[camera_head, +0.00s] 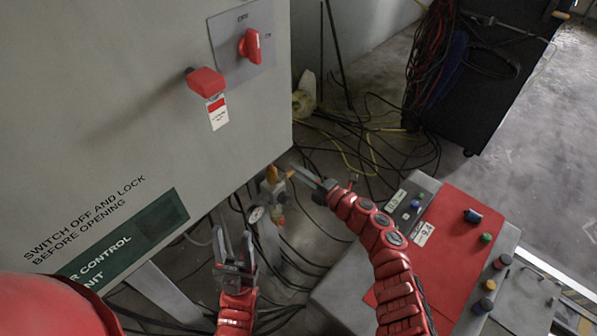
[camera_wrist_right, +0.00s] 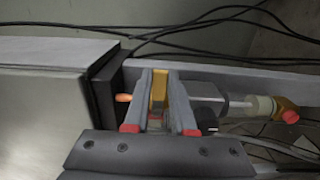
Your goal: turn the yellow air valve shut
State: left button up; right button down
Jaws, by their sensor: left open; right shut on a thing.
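The yellow air valve (camera_head: 272,175) is at the lower edge of the grey cabinet in the head view, above a small round gauge (camera_head: 257,214). My right gripper (camera_head: 291,171) reaches it from the right. In the right wrist view my right gripper (camera_wrist_right: 161,78) is shut with a yellow piece (camera_wrist_right: 158,92), which looks like the valve's handle, between its fingers. The fingers partly hide that piece, and I cannot tell the valve's exact turn angle. My left gripper (camera_head: 234,246) is open and empty, below and left of the valve.
A red-topped control console (camera_head: 445,250) stands at lower right. Black cables (camera_head: 345,130) lie on the floor. A dark cart (camera_head: 480,80) stands behind.

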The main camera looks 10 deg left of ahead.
jog(key=shift+f, duration=0.1)
jog(key=c, duration=0.7)
grip_release()
jog(key=shift+c, duration=0.2)
jog(key=shift+d, duration=0.1)
jog(key=b+v, duration=0.2)
jog(key=v, duration=1.5)
jog(key=shift+s+d, duration=0.1)
jog(key=shift+s, duration=0.05)
